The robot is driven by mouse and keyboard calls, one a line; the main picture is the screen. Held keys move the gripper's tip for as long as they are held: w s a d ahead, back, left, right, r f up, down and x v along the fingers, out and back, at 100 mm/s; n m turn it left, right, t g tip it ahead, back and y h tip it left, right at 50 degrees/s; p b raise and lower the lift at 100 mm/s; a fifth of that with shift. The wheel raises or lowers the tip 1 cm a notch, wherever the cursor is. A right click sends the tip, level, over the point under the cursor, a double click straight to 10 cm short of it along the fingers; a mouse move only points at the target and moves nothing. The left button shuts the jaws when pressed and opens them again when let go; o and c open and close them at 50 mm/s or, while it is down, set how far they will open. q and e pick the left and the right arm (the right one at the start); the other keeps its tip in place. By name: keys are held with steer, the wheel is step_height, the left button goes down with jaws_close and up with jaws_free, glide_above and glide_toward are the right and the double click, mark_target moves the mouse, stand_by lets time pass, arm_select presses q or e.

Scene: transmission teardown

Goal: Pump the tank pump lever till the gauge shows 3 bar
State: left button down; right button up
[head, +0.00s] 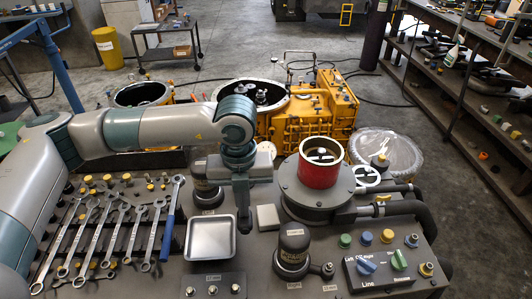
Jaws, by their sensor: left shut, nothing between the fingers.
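My left gripper (244,226) points down over the bench, shut and empty, beside the metal tray. The tank looks to be the grey round housing (306,203) with a red, open-topped cylinder (318,168) on it. A pale round disc (266,148), partly behind my arm, may be the gauge; no reading can be made out. A black domed unit (293,250) with a short arm ending in a round knob (327,270) stands at the front; I cannot tell if this is the pump lever. My gripper is apart from it. My right gripper is out of view.
A square metal tray (211,239) lies left of the domed unit. Several wrenches (112,232) lie at the left. A control panel with knobs (384,265) and hoses (405,210) take up the right. A yellow gearbox casing (315,110) stands behind.

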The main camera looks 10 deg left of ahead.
arm_select(q)
steer(key=shift+r+p, duration=0.7)
steer(key=shift+r, duration=2.35)
steer(key=shift+r, duration=0.15)
